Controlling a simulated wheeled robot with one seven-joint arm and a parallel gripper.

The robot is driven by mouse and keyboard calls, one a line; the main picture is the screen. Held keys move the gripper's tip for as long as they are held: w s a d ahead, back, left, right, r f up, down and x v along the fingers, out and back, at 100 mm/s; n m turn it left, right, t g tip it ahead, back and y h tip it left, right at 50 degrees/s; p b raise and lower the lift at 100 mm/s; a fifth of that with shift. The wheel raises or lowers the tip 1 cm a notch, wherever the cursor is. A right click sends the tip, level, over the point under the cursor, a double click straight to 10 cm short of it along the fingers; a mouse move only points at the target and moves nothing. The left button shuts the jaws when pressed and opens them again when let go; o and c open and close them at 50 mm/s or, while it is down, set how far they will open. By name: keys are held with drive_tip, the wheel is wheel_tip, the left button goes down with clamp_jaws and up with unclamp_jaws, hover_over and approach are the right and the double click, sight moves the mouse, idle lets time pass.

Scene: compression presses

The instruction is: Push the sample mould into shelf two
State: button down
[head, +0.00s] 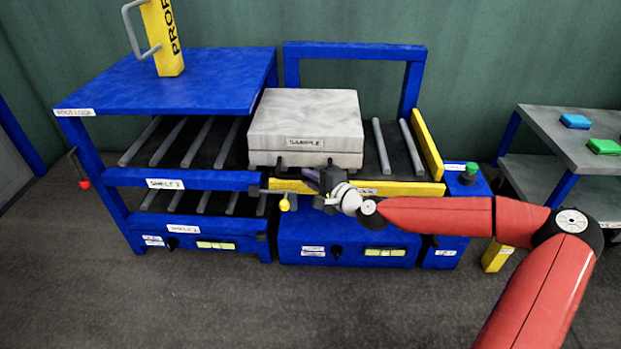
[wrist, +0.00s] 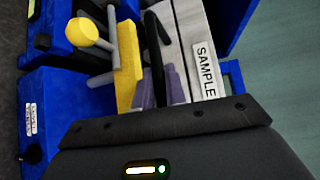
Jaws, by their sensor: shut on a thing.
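The sample mould (head: 305,126) is a pale grey block labelled SAMPLE, with black handle parts low on its front. It rests on the middle roller bed (head: 395,140), with its left edge at the right side of the rack. Shelf two (head: 150,150) is the rack's upper roller level; its visible left part is empty. My gripper (head: 318,178) is at the mould's front. In the wrist view its purple fingers (wrist: 164,90) are shut on the black handle bar (wrist: 153,50), beside the SAMPLE label on the mould (wrist: 190,45).
A yellow-knobbed lever (head: 285,203) sticks out just left of my gripper. A yellow side guard (head: 427,145) bounds the bed on the right. Shelf one (head: 190,203) lies below shelf two. A grey side table (head: 570,145) with blue and green blocks stands at the right.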

drive_tip(key=a, duration=1)
drive_tip(key=c, duration=1.5)
unclamp_jaws()
drive_tip(key=shift+d, duration=0.2)
drive_tip(key=shift+o, duration=0.2)
drive_tip(key=shift+w, duration=0.1)
drive_tip(key=shift+d, duration=0.1)
drive_tip(key=p+v, duration=0.1)
drive_tip(key=v, duration=0.6)
drive_tip(key=shift+s+d, duration=0.25)
drive_tip(key=shift+s, duration=0.05)
